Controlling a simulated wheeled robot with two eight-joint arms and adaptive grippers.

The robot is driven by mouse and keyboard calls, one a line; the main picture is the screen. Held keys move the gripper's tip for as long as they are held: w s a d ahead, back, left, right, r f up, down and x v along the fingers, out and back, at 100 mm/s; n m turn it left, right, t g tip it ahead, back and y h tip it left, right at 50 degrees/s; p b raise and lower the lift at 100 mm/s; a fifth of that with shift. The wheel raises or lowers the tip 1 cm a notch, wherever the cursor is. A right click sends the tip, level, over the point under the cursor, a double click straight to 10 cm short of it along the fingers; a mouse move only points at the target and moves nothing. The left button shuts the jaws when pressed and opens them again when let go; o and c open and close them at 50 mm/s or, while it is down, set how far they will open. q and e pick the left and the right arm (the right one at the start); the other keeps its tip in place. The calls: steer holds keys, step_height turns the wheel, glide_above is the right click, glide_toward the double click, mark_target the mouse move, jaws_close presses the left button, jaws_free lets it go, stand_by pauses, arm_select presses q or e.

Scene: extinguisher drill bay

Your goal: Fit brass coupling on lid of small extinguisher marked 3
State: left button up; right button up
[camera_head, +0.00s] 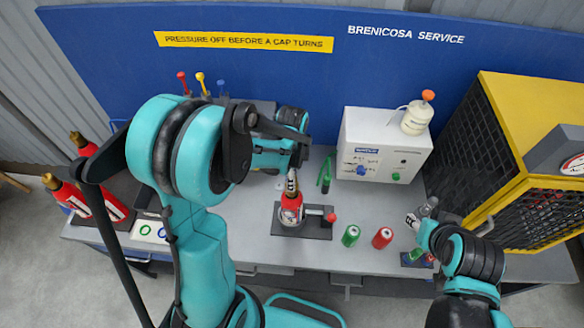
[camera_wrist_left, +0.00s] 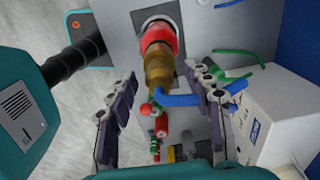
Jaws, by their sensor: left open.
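The small red extinguisher (camera_head: 291,202) stands upright in a dark holder (camera_head: 286,227) on the grey bench. My left gripper (camera_head: 291,180) is right above its top. In the left wrist view, its red body (camera_wrist_left: 160,42) and brass-coloured top (camera_wrist_left: 157,72) show ahead of the left gripper (camera_wrist_left: 162,112). The two fingers are spread on either side, with nothing visibly clamped. I cannot tell the brass coupling apart from the extinguisher's own brass top. The marking 3 is not readable. My right gripper (camera_head: 420,214) is over the bench's right side; its fingers are too small to judge.
A white service box (camera_head: 378,148) stands behind and right of the extinguisher. A yellow mesh cabinet (camera_head: 530,150) is at right. Larger extinguishers (camera_head: 85,200) stand at left.

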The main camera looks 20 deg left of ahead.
arm_select(q)
step_height(320, 180, up, 11)
steer(key=shift+r, duration=0.15)
stand_by(0.5)
steer(key=shift+s, duration=0.1)
